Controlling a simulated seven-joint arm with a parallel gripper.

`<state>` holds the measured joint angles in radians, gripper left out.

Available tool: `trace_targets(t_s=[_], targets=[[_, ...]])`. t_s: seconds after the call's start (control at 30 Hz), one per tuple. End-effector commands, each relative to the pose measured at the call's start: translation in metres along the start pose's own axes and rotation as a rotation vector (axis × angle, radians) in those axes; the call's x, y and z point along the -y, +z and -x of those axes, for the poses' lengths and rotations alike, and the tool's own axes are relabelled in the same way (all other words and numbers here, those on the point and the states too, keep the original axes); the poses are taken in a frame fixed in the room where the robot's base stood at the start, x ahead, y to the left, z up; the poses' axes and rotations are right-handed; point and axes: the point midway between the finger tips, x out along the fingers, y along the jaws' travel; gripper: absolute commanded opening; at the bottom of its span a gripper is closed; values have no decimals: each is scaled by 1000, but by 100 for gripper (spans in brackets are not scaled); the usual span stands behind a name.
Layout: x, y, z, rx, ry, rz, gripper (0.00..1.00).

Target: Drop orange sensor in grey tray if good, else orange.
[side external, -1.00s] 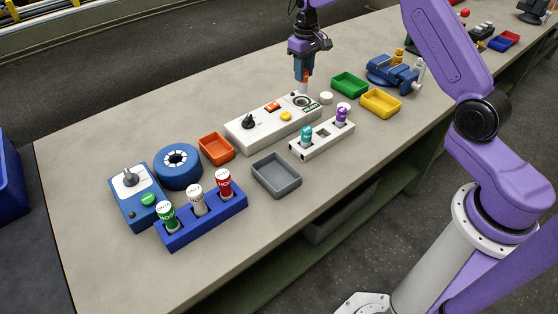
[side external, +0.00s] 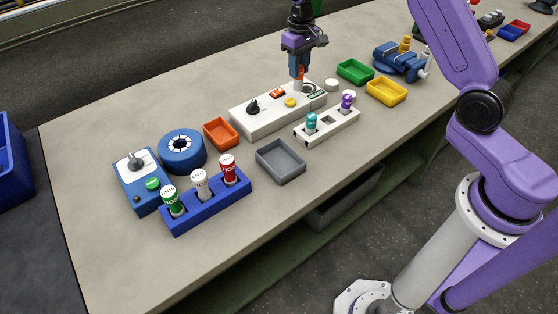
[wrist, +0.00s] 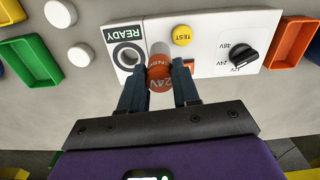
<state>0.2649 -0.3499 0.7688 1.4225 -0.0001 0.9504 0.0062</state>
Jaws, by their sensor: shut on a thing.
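My gripper (side external: 298,80) is shut on the orange sensor (wrist: 160,74), which has a grey-white end and a "24V" mark. In the wrist view the sensor is between the two fingers, beside the round socket of the white tester (wrist: 213,62). I cannot tell its exact height above the tester. The tester's label reads "READY"; it has a yellow TEST button (wrist: 183,35), an orange switch (side external: 277,92) and a black dial (wrist: 250,56), whose setting is unclear. The grey tray (side external: 259,160) and the orange tray (side external: 206,134) look empty.
A white rack (side external: 340,127) with teal and purple sensors stands in front of the tester. A blue rack (side external: 216,207) holds green, white and red cylinders. A blue reel (side external: 168,158), green tray (side external: 340,70), yellow tray (side external: 371,92) and white puck (side external: 331,84) stand nearby.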

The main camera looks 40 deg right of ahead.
Motion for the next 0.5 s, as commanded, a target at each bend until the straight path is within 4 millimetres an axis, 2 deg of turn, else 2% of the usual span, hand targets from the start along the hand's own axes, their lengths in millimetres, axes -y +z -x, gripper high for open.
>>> trace_targets(t_s=[0.03,0.1,0.3,0.5], targets=[[23,9,0,1,0,10,0],[49,22,-1,2,0,10,0],[116,68,-4,1,0,9,0],[158,112,-7,0,0,5,0]])
